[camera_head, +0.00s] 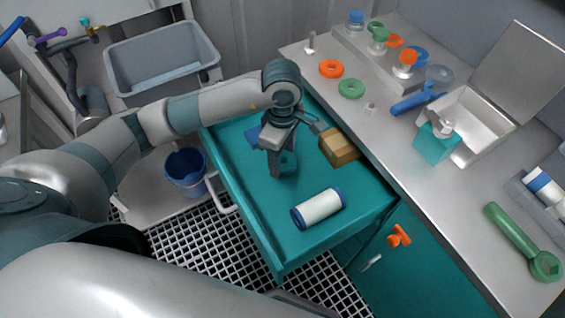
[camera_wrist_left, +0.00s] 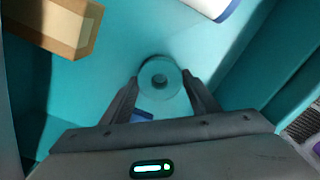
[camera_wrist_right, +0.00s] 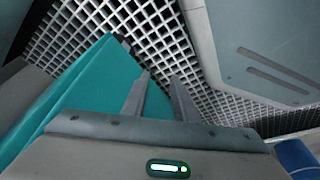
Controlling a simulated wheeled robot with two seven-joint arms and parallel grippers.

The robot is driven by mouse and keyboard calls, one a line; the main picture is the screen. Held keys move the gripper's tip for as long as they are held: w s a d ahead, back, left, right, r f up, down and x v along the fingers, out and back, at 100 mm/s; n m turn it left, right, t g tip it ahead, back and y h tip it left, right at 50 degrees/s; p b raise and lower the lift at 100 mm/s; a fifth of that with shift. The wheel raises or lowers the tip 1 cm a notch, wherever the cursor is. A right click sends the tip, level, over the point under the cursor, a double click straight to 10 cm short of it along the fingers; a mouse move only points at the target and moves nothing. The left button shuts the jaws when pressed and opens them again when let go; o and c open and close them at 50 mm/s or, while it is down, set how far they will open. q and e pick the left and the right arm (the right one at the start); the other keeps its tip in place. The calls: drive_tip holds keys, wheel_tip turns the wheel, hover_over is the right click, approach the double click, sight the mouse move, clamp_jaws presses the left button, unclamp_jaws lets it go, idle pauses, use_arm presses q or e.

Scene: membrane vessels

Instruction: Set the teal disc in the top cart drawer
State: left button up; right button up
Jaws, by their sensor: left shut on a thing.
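In the head view the disc (camera_head: 289,162) shows partly behind my left gripper (camera_head: 280,168). The gripper is shut on it, low inside the open teal top cart drawer (camera_head: 240,195). Whether the disc touches the drawer floor I cannot tell. My right gripper (camera_wrist_right: 158,85) shows only in the right wrist view, fingers apart and empty, beside a teal surface and above the grating.
The drawer also holds a cardboard box (camera_head: 340,147), a white cylinder with blue ends (camera_head: 318,208) and a blue piece (camera_head: 253,137). The counter (camera_head: 385,130) alongside carries orange and green rings, a blue wrench-like tool and an open metal box. A blue bucket (camera_head: 187,170) stands left of the drawer.

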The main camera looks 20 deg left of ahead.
sight(282, 160)
drive_tip(key=shift+s+f, duration=0.1)
drive_tip(key=shift+s, duration=0.05)
use_arm(q)
drive_tip(key=shift+f, duration=1.8)
use_arm(e)
drive_tip(key=shift+w+a, duration=0.2)
drive_tip(key=shift+a, duration=0.35)
use_arm(q)
drive_tip(key=shift+f, duration=0.1)
